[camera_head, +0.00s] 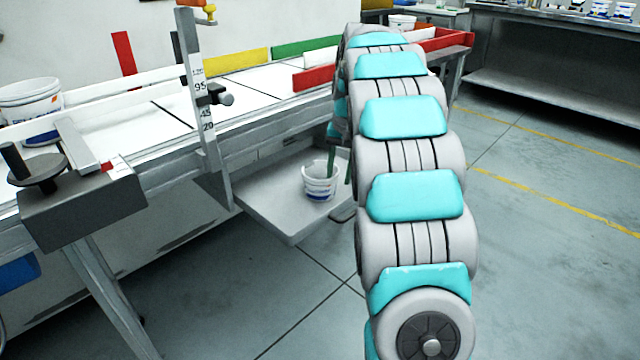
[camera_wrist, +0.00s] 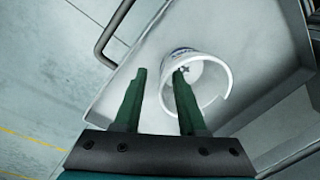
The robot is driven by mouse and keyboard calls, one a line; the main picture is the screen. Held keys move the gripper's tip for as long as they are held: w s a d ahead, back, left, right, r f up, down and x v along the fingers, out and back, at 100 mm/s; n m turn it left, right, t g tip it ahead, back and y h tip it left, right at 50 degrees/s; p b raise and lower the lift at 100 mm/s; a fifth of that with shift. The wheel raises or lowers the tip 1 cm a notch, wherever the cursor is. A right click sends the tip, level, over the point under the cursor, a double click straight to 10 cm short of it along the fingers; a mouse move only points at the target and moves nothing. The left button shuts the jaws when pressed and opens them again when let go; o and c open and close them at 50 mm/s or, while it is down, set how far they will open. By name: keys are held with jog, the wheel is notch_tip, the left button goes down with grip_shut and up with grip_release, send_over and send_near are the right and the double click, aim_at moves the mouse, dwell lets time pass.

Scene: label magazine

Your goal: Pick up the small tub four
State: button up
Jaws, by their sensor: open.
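A small white open tub with a blue label (camera_head: 319,184) stands upright on the grey shelf plate (camera_head: 270,210) below the conveyor. I cannot read a number on it. It also shows in the wrist view (camera_wrist: 222,72), seen from above with its rim and inside visible. My gripper (camera_wrist: 160,73) is open and empty, with two dark green fingers. The right finger overlaps the tub's near wall in that view; the left finger is outside, to its left. I cannot tell whether the right finger is inside the rim or above it. My arm hides most of the gripper in the head view.
The conveyor (camera_head: 255,95) runs above the plate, with an upright scale post (camera_head: 203,120) at its front. A larger tub (camera_head: 32,110) stands on its left end. A bent metal handle (camera_wrist: 102,42) sticks out from the plate's edge. Open floor (camera_head: 540,220) lies right.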

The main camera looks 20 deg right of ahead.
aim_at(334, 196)
jog(key=f, duration=0.4)
jog(key=shift+w+a+f, duration=0.2)
jog(key=shift+w+f, duration=0.05)
jog(key=shift+w, duration=0.15)
jog(key=shift+c, duration=0.2)
grip_shut()
